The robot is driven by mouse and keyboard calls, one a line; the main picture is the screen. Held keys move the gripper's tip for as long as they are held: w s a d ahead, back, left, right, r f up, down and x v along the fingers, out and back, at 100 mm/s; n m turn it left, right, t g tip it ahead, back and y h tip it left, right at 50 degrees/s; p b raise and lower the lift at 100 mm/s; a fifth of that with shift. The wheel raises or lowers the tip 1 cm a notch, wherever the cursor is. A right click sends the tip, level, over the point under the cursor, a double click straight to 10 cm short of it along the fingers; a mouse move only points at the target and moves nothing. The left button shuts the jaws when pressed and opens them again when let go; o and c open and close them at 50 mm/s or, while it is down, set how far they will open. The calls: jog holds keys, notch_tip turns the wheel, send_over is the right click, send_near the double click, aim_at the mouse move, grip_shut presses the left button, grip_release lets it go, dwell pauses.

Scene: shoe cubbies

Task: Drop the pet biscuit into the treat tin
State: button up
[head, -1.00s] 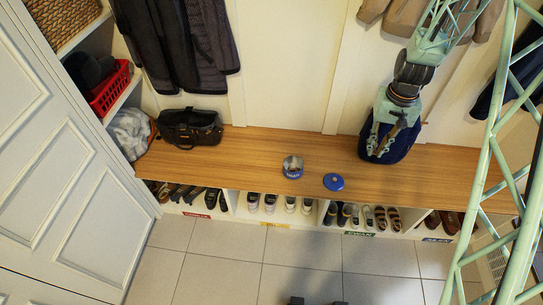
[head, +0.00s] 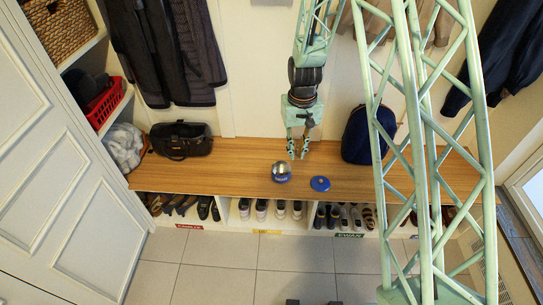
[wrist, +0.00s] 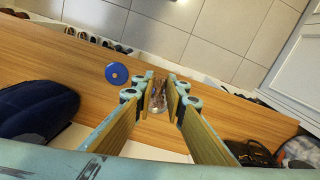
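My gripper (head: 298,151) points down over the bench, behind and slightly right of the tin. Its two fingers stand apart with a gap between them. In the wrist view the silvery tin (wrist: 157,101) shows partly between the fingers (wrist: 163,84). I cannot make out a pet biscuit in either view.
A black bag (head: 181,140) sits on the bench at left, and a dark blue backpack (head: 358,138) at right, near my gripper. Shoes fill the cubbies below. The bench (head: 235,165) left of the tin is clear.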

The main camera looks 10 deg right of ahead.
jog(key=shift+a, duration=0.25)
dwell(0.3)
jog(key=w+a+f+m+p, duration=0.1)
jog(key=w+f+m, duration=1)
jog(key=w+f, duration=0.4)
jog(key=shift+w+a+f, duration=0.35)
jog(key=shift+f, duration=0.4)
jog(key=shift+f, duration=0.1)
jog(key=shift+f+b, duration=0.7)
jog(key=shift+f, duration=2.2)
jog(key=o, duration=0.7)
